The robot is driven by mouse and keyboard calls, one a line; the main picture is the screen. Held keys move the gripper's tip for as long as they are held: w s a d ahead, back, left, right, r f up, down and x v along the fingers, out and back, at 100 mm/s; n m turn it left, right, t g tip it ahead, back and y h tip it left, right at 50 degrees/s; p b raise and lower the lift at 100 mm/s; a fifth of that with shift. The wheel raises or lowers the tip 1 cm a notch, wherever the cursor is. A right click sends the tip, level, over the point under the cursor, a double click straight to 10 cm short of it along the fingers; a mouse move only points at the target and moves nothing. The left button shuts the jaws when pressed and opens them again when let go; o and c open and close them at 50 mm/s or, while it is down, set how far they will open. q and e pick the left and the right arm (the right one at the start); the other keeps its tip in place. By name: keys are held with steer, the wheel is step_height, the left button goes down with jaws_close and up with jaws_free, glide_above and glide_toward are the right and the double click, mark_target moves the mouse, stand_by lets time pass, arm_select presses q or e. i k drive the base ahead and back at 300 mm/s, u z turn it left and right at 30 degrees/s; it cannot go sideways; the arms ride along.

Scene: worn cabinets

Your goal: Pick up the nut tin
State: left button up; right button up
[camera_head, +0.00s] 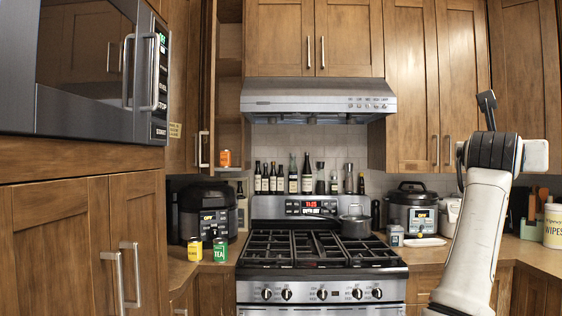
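No label that I can read says nuts, so I cannot tell for sure which tin is the nut tin. A small yellow tin (195,249) stands upright on the left counter, beside a green tin marked TEA (220,250). An orange tin (225,158) stands on a shelf of the narrow open cabinet above. A small grey container (396,236) is on the counter right of the stove. My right arm rises at the right, with its gripper (487,108) up high, apart from all the tins. Its fingers are seen edge-on. My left gripper is out of view.
A stove (320,262) with a pot (355,222) stands in the middle, bottles (293,177) behind it. A black cooker (207,212) is behind the left tins. A microwave (90,70) and cabinet jut out at the left. Another cooker (412,208) and a wipes tub (555,226) stand right.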

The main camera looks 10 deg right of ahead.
mark_target(225, 156)
steer(key=z, duration=0.5)
steer(key=i, duration=2.95)
steer(key=u, duration=2.3)
steer(key=i, duration=0.55)
steer(key=u, duration=0.05)
